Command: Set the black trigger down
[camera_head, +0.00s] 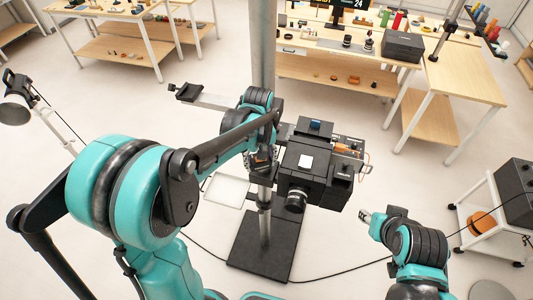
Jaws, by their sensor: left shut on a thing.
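My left gripper (262,160) is in the middle of the view, right beside the left side of a black camera rig (309,165). It is shut on a small dark thing, taken to be the black trigger; its outline merges with the dark gripper and the rig. I cannot tell whether it touches the rig. The rig has a lens at its lower front and a white label on top. My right gripper (368,216) is at the lower right, apart from the rig, and too small to tell if open.
A metal pole (263,50) rises from a black base plate (264,246) beside the rig. A cable runs across the floor. Wooden prop tables (455,85) stand at the back, a white cart (483,195) at the right, and a lamp (17,100) at the left.

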